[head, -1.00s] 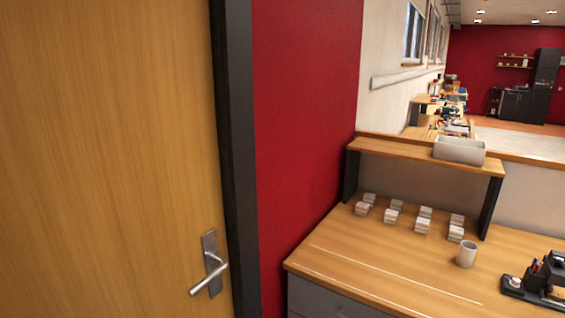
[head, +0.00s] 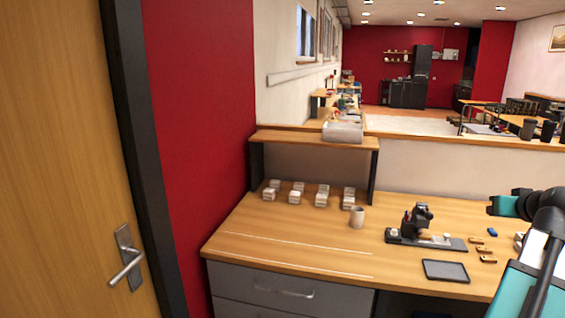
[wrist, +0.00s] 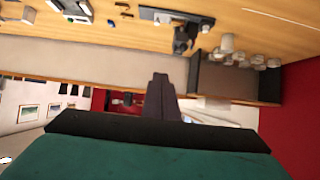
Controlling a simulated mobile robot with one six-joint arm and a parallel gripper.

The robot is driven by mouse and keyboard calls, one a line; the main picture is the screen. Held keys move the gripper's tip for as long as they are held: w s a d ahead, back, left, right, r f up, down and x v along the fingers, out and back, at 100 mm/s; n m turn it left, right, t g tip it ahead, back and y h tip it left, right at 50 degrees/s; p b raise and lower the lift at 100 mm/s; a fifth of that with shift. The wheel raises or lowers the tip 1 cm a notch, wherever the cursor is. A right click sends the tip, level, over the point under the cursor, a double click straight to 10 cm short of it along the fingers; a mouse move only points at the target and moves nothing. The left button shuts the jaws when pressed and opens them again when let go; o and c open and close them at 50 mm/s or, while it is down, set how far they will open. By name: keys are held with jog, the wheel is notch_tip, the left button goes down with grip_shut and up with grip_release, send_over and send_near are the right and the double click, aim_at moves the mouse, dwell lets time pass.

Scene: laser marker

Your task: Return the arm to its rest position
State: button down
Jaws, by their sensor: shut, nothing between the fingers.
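My arm is teal and black and shows at the right edge of the head view. My gripper (head: 495,206) points left there, raised in front of the desk's right part, with nothing in it. In the wrist view the dark fingers of my gripper (wrist: 162,97) stand together, shut and empty. That view is upside down, with the desk along its top.
The wooden desk (head: 290,236) holds white blocks, a cup (head: 357,217), a black device (head: 416,222), a dark tablet (head: 445,270) and small wooden pieces. A shelf (head: 290,140) carries a bin (head: 342,131). A door (head: 60,180) stands at left.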

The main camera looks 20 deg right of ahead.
jog(key=w+a+f+n+g+y, duration=0.1)
jog(key=w+a+f+y, duration=0.2)
jog(key=w+a+f, duration=0.8)
jog(key=w+a+f+n+g+y, duration=0.1)
jog(key=w+a+f+y, duration=0.1)
jog(key=w+a+f, duration=0.85)
jog(key=a+f+n+g+y, duration=0.3)
jog(key=a+f+g, duration=0.2)
jog(key=a+f, duration=2.1)
jog(key=s+a+f+n+g, duration=0.1)
jog(key=s+a+f, duration=0.1)
jog(key=a, duration=0.3)
jog(key=s+a+f+g+h, duration=0.1)
jog(key=s+a+f, duration=0.1)
jog(key=a+f, duration=0.15)
jog(key=s+a+f+n+g, duration=0.1)
jog(key=s+a, duration=0.2)
jog(key=a, duration=0.2)
jog(key=s+f+g+b, duration=0.5)
jog(key=s+f+b, duration=0.5)
jog(key=s+f, duration=1.5)
notch_tip(320, 180, down, 4)
jog(key=shift+r, duration=0.2)
